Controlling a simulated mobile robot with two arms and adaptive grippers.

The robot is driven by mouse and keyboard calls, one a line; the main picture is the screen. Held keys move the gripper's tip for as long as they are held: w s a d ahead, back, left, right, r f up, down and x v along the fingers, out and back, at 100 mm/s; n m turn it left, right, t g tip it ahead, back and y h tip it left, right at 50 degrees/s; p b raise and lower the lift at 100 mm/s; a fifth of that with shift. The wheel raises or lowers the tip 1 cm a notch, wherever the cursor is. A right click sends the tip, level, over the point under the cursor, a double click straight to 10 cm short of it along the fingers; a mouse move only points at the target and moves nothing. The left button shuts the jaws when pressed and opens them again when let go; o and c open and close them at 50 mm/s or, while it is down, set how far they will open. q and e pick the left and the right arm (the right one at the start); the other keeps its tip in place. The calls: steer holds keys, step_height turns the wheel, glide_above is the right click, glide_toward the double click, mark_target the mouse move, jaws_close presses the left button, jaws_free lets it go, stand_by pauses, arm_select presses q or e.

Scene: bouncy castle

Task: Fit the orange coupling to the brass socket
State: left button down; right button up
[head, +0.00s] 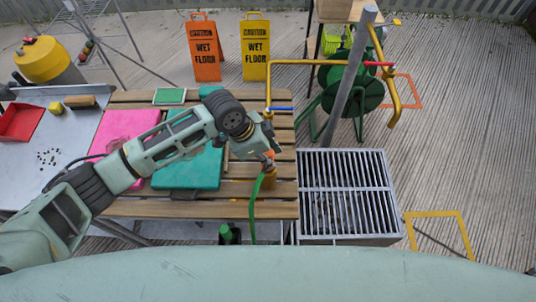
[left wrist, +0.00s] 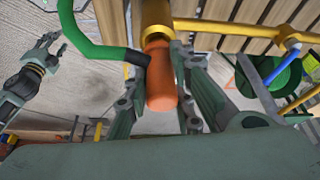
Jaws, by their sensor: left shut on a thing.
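My left gripper (head: 268,160) is shut on the orange coupling (left wrist: 161,80), with one finger on each side of it in the left wrist view. A small part of the coupling (head: 269,154) shows in the head view. The brass socket (left wrist: 156,18) lies in line with the coupling's far end in the left wrist view. I cannot tell whether they touch or are joined. The socket also shows below the gripper in the head view (head: 269,180). A green hose (head: 254,208) hangs beside it. My right gripper (left wrist: 42,48) appears open and empty at the left wrist view's left edge.
A slatted wooden table (head: 215,208) holds a teal board (head: 185,172) and a pink board (head: 125,130). A metal grate (head: 348,195) stands to the right. A green hose reel (head: 350,85) stands farther back.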

arm_select(q)
steer(key=shift+f, duration=0.25)
stand_by(0.3)
steer(key=shift+f+b, duration=0.75)
steer(key=shift+f, duration=0.3)
stand_by(0.4)
steer(key=c, duration=1.4)
jaws_free()
steer(key=shift+c, duration=0.2)
steer(key=v, duration=1.2)
steer(key=shift+s, duration=0.1)
